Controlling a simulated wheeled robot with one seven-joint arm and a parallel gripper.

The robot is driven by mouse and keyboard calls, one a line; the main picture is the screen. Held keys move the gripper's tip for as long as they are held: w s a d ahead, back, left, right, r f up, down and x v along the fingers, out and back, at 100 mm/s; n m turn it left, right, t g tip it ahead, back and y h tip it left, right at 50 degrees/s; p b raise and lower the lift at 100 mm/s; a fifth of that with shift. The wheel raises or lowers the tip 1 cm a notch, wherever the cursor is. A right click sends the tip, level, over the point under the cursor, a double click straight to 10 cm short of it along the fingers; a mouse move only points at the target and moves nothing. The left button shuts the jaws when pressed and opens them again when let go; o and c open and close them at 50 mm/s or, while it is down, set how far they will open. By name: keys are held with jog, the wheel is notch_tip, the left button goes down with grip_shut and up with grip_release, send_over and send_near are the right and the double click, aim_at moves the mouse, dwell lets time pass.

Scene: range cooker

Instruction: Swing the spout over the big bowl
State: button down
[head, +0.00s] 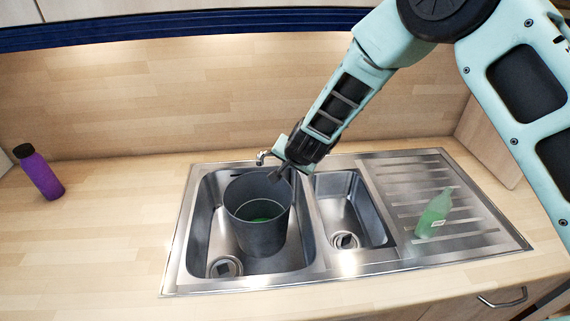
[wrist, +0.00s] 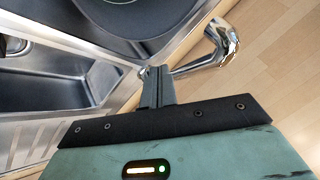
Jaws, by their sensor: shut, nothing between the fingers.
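The chrome tap with its spout (head: 262,156) stands at the back edge of the sink, partly hidden behind my gripper (head: 280,173). In the wrist view the spout (wrist: 195,67) runs from the tap's body toward my fingertips (wrist: 157,72). The fingers are shut and empty, right beside the spout's end; whether they touch it I cannot tell. The big bowl (head: 203,232) is the left basin of the sink. A dark grey bucket (head: 262,232) with something green inside stands in it, close below my gripper.
The small bowl (head: 368,220) lies to the right of the big one. A purple bottle (head: 42,177) stands on the counter at the far left. The counter left of the sink is otherwise clear.

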jog(key=b+v, duration=0.1)
jog(key=v, duration=0.9)
jog(key=shift+s+a, duration=0.3)
jog(key=shift+s, duration=0.05)
jog(key=shift+f, duration=0.1)
jog(key=s+a+r+n+g+y+b, duration=0.15)
jog(key=s+n+g+b, duration=0.45)
jog(key=s, duration=1.1)
jog(key=s+d+f+n+g+h+b, duration=0.1)
jog(key=s+d+n+h, duration=0.2)
jog(key=s+d+n, duration=0.4)
jog(key=s+d, duration=0.4)
jog(key=s, duration=0.5)
jog(key=shift+g, duration=0.3)
